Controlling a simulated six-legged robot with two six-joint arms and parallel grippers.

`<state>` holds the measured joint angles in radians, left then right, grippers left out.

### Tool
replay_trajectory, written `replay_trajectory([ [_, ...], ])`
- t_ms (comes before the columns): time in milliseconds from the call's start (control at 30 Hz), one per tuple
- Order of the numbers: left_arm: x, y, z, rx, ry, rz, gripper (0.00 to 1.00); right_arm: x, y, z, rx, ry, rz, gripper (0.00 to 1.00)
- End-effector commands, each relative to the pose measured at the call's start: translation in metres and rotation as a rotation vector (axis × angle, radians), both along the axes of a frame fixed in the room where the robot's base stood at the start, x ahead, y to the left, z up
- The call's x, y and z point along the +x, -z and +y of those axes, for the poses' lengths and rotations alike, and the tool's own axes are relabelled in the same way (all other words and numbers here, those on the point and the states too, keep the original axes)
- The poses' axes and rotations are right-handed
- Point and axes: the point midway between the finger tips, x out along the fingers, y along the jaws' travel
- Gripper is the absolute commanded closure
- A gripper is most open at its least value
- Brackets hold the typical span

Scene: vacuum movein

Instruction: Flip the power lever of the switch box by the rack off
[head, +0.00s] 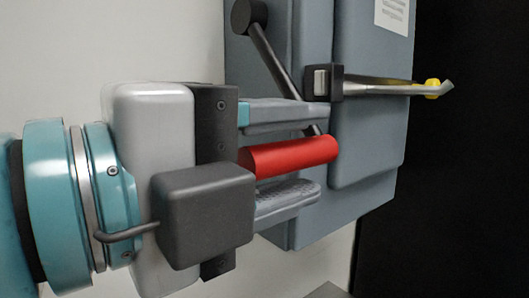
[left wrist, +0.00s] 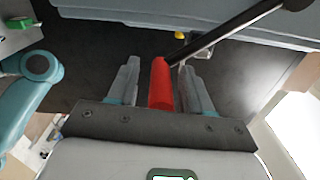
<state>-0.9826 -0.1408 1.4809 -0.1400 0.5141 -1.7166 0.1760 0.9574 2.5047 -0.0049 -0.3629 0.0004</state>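The switch box (head: 370,90) is a grey-blue cabinet on the wall. Its power lever is a dark rod (head: 272,50) running from a round pivot at the top left down to a red handle (head: 300,155). My left gripper (head: 318,150) is open, with one finger above and one below the red handle. Gaps show between the handle and the fingers. In the left wrist view the red handle (left wrist: 160,85) stands between the two fingers (left wrist: 158,85), a little nearer the right one. The dark rod leads up and right from it. My right gripper is not in view.
A black latch block (head: 322,83) with a metal bar and a yellow piece (head: 432,88) sticks out to the right, just above the gripper. A pale wall lies behind the box. A black surface (head: 470,180) fills the right side.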

Motion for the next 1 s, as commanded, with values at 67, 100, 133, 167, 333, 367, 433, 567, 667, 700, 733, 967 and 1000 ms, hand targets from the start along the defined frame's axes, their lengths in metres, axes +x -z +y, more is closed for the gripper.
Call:
replay_trajectory([
  [67, 0.0, 0.001, -0.001, 0.003, 0.001, 0.002, 0.52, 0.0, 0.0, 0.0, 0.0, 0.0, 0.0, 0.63],
  [100, 0.0, 0.001, -0.001, 0.003, 0.001, 0.002, 0.52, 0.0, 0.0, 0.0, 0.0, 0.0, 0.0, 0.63],
  [133, 0.0, 0.001, -0.001, 0.003, 0.002, 0.002, 0.52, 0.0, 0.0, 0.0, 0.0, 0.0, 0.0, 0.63],
  [167, 0.0, 0.002, -0.001, 0.004, 0.002, 0.003, 0.52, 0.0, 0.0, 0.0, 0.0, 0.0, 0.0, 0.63],
  [333, -0.005, 0.001, 0.005, 0.003, 0.002, 0.002, 0.52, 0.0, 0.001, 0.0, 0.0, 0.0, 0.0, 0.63],
  [367, -0.007, 0.001, 0.008, 0.001, 0.002, 0.001, 0.52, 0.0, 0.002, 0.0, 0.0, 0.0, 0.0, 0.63],
  [433, -0.014, 0.001, 0.019, 0.001, 0.001, -0.001, 0.52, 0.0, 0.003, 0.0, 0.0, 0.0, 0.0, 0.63],
  [567, -0.034, 0.0, 0.046, -0.003, 0.001, -0.004, 0.52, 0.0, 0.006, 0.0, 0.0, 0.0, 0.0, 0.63],
  [667, -0.051, 0.0, 0.068, -0.003, 0.001, -0.002, 0.52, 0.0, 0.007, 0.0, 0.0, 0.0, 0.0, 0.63],
  [700, -0.057, 0.0, 0.077, -0.003, 0.001, -0.002, 0.52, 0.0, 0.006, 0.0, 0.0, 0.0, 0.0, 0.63],
  [733, -0.062, 0.0, 0.083, -0.003, 0.001, -0.004, 0.52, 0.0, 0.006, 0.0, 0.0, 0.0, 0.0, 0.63],
  [967, -0.089, -0.001, 0.119, -0.002, 0.003, -0.002, 0.52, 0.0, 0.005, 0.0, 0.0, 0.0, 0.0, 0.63],
  [1000, -0.091, 0.0, 0.123, -0.001, 0.002, -0.002, 0.52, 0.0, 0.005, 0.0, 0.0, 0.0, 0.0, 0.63],
])
